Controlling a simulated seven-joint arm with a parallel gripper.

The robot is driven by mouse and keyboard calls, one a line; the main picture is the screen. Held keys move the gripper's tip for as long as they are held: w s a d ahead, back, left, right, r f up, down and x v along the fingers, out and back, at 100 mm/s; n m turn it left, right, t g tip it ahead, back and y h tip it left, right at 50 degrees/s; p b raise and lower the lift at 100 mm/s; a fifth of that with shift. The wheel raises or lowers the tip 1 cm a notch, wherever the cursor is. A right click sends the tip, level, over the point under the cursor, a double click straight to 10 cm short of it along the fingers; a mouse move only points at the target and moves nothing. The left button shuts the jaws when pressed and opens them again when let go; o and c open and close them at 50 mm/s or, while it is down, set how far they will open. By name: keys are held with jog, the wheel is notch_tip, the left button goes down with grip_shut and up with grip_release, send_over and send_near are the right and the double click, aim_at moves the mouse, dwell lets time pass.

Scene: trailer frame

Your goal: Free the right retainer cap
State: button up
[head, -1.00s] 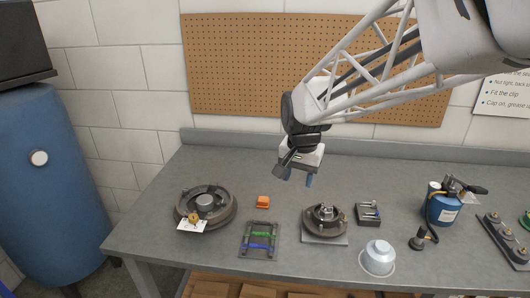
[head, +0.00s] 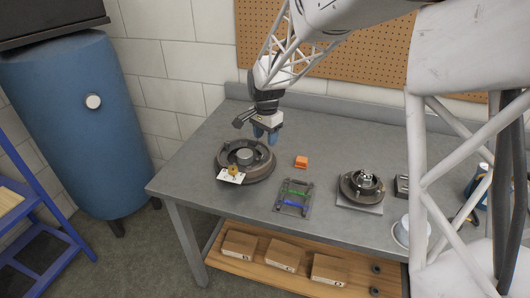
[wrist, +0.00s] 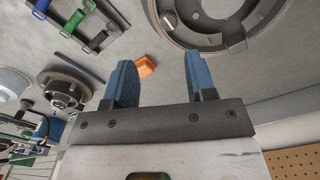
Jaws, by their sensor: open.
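The round dark brake assembly (head: 262,170) lies at the left of the bench, with a grey hub in its middle. A white tag with a small brass-coloured piece (head: 235,173) is at its front-left rim. My gripper (head: 266,138) is open and empty, blue fingers pointing down, above the back-right part of the assembly. In the wrist view the spread fingers (wrist: 160,65) show bare bench and an orange block between them; the assembly's rim (wrist: 235,45) is beyond the right finger. A small grey round piece (wrist: 169,18) shows at the ring. I cannot tell which piece is the right retainer cap.
An orange block (head: 301,162) and a rack with green and blue pieces (head: 281,197) lie right of the assembly. A hub on a plate (head: 361,205) and a pale bowl (head: 402,232) stand farther right.

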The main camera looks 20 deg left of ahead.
aim_at(262, 157)
jog(key=shift+w+a+f, duration=0.1)
jog(key=shift+a+f, duration=0.35)
jog(key=shift+a, duration=0.25)
jog(key=shift+f, duration=3.9)
jog(key=shift+c, duration=0.5)
jog(key=c, duration=0.8)
jog(key=shift+c, duration=0.2)
